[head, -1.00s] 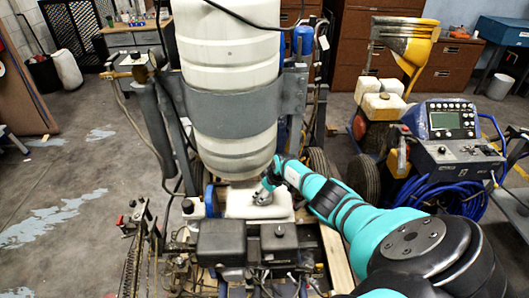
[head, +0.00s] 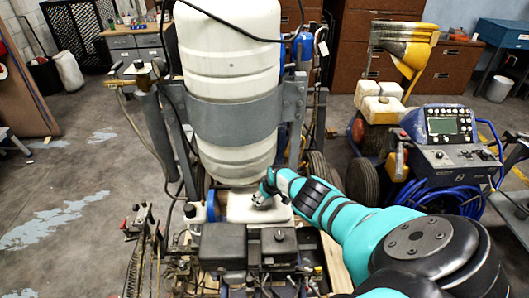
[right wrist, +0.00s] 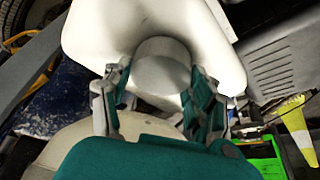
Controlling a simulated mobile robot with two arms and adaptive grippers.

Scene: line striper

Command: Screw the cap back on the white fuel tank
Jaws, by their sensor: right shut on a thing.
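The white fuel tank (head: 236,208) sits low on the striper, behind the black engine parts in the head view. It fills the upper middle of the right wrist view (right wrist: 105,30). My right gripper (head: 262,197) is at the tank's top, on its right half. In the right wrist view, its teal and grey fingers (right wrist: 157,98) stand on both sides of a grey round cap (right wrist: 163,66), shut on it. The cap is against the tank; whether its thread is engaged cannot be seen. In the head view the gripper hides the cap. My left gripper is out of view.
A large white ribbed tank (head: 232,70) with a grey band (head: 235,122) stands just behind the fuel tank. The black engine cover (head: 222,244) is in front. A machine with a grey control panel (head: 452,148) and a blue hose (head: 440,195) stands at right. Open floor lies at left.

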